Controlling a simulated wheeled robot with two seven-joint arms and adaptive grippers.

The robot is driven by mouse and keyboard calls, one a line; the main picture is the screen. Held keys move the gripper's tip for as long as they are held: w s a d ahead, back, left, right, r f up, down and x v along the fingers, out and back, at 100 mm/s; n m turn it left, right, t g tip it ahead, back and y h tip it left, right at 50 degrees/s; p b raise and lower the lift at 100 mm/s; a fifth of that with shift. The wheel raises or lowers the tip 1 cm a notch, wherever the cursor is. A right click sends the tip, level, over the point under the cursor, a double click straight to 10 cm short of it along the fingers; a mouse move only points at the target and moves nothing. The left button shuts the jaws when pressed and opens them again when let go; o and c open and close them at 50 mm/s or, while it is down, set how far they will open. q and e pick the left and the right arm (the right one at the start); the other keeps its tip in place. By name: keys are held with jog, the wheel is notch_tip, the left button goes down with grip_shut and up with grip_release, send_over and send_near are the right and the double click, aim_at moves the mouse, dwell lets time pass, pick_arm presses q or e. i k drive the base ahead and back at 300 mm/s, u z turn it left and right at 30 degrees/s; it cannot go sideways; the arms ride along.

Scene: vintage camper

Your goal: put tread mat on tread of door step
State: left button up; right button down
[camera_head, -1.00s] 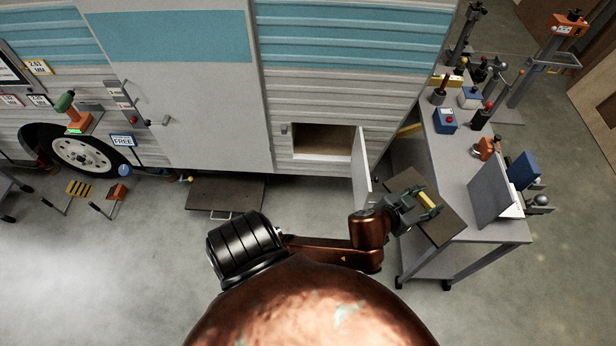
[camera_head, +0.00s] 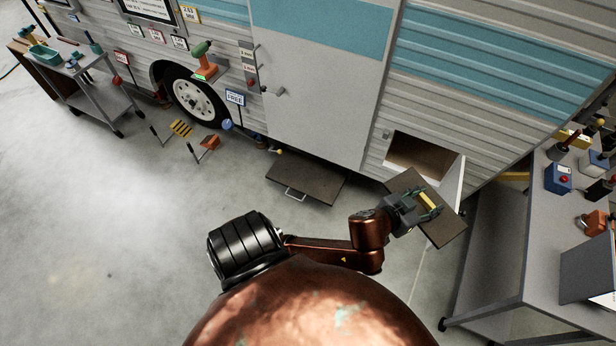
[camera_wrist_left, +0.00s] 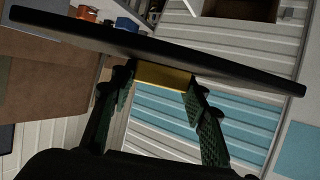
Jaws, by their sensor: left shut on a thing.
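The tread mat (camera_head: 438,234) is a flat dark grey-brown board with a yellow grip block (camera_head: 428,201) on it. My left gripper (camera_head: 426,203) is shut on the yellow block and holds the mat in the air, in front of the camper's open hatch. In the left wrist view the mat (camera_wrist_left: 225,68) spans the picture, with the yellow block (camera_wrist_left: 163,76) between the green fingers (camera_wrist_left: 163,88). The door step's dark tread (camera_head: 307,178) juts out low below the camper door, left of the held mat and apart from it. My right gripper is not in view.
The open hatch flap (camera_head: 453,180) stands out behind the mat. A grey workbench (camera_head: 500,245) with tools is at the right. Striped and orange floor items (camera_head: 181,128) stand left of the step, near the wheel (camera_head: 197,98). The floor before the step is clear.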

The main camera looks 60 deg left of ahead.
aim_at(305, 177)
jog(key=u, duration=1.25)
jog(key=i, duration=1)
jog(key=z, duration=0.05)
